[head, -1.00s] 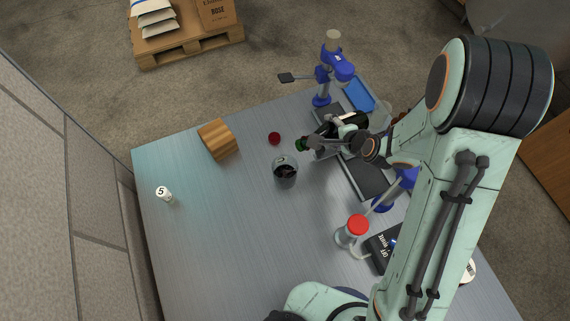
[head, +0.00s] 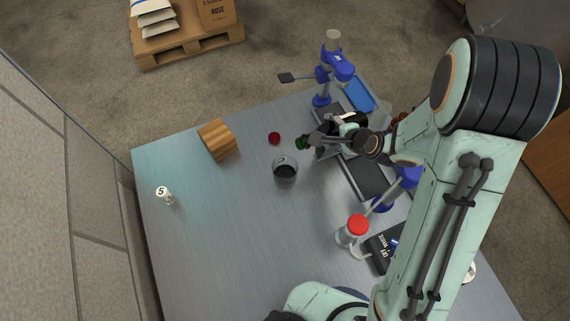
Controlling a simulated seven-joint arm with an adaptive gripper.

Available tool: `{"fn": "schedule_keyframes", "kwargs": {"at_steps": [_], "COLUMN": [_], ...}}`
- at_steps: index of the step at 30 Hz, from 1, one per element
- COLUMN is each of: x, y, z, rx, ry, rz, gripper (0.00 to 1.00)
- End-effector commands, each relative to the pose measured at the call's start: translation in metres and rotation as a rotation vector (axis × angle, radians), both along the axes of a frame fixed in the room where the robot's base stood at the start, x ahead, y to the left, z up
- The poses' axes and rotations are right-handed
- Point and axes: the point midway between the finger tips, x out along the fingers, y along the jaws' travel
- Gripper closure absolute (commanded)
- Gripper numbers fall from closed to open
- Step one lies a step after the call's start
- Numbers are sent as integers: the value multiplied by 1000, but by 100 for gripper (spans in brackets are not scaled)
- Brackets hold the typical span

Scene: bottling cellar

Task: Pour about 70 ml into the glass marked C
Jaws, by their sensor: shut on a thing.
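My gripper (head: 318,142) is shut on a dark green bottle with a pale label. The bottle lies tilted, its green neck (head: 302,143) pointing left; my gripper and wrist hide part of it. The neck's end shows just above and right of a clear glass (head: 285,171) in the picture. The glass stands upright on the table with dark liquid inside. A small mark shows near its rim, too small to read. No stream between the bottle and the glass can be made out.
A red round cap-like thing (head: 274,138), a striped wooden block (head: 217,140) and a small white piece marked 5 (head: 164,194) sit on the metal table (head: 220,230). A blue stand (head: 322,75) is behind. A red-topped device (head: 356,226) is at front right.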

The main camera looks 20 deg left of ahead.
Motion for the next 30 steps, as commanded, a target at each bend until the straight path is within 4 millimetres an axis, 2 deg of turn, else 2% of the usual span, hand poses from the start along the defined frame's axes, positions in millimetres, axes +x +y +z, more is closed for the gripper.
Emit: {"fn": "schedule_keyframes", "kwargs": {"at_steps": [5,11,15,21,25,30], "x": [-2,-16,-22,-19,-19,-20], "y": [2,9,13,10,11,13], "z": [16,33,55,59,73,81], "rx": [76,245,332,506,584,653], "ry": [99,344,475,744,865,976], "rz": [6,10,12,8,7,4], "gripper": [83,83,83,83,83,83]}}
